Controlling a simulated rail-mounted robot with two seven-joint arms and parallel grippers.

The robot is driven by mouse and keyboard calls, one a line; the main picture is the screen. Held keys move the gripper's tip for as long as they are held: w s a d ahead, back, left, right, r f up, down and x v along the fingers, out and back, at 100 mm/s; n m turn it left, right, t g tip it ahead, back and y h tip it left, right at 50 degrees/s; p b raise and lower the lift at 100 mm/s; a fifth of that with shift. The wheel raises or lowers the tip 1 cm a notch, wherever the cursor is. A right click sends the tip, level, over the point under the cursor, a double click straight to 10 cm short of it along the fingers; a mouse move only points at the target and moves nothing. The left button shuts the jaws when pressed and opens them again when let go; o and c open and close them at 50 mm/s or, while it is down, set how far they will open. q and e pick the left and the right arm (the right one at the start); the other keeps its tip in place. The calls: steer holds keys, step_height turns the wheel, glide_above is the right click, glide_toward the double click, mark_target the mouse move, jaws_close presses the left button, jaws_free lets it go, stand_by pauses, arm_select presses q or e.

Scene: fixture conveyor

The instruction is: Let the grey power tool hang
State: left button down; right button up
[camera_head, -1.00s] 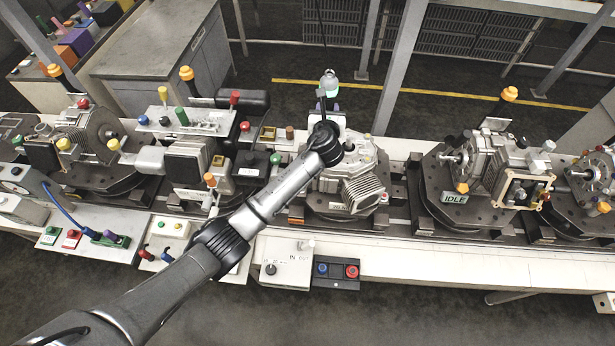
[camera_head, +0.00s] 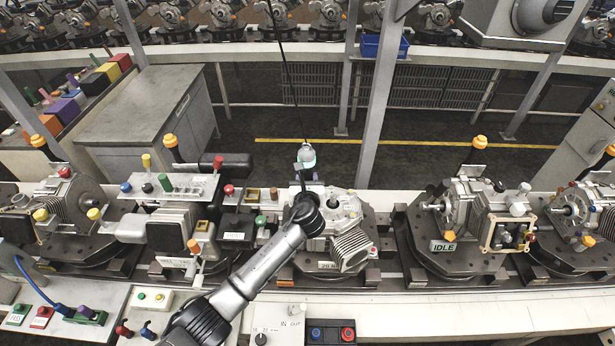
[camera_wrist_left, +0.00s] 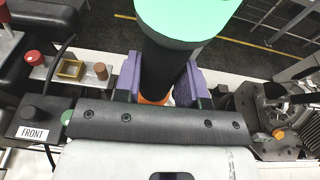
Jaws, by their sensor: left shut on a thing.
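The power tool (camera_head: 306,157) has a mint-green and white top and hangs upright below a thin dark cable, over the far side of the conveyor. In the left wrist view its dark grey body (camera_wrist_left: 165,65) stands between purple finger pads, with a bit of orange low down. My left gripper (camera_head: 307,188) is shut on this body, just behind a grey engine casting (camera_head: 345,225). Most of the gripper is hidden behind my wrist in the head view. My right gripper is not in view.
Castings on dark fixtures line the conveyor, one marked IDLE (camera_head: 443,246). A panel with colored knobs (camera_head: 170,188) stands left of my wrist. A steel post (camera_head: 378,110) rises behind the tool. Button boxes (camera_head: 332,334) sit at the front edge.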

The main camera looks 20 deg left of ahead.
arm_select(q)
steer(key=s+f+b, duration=0.2)
steer(key=s+f, duration=0.5)
steer(key=f, duration=0.2)
steer(key=s+a+f+b, duration=0.1)
steer(key=s+f, duration=0.6)
steer(key=f, duration=0.2)
steer(key=shift+f+b, duration=0.25)
steer(key=shift+b, duration=0.1)
stand_by(0.9)
stand_by(0.5)
stand_by(0.4)
steer(key=c, duration=1)
jaws_free()
steer(key=shift+o, duration=0.4)
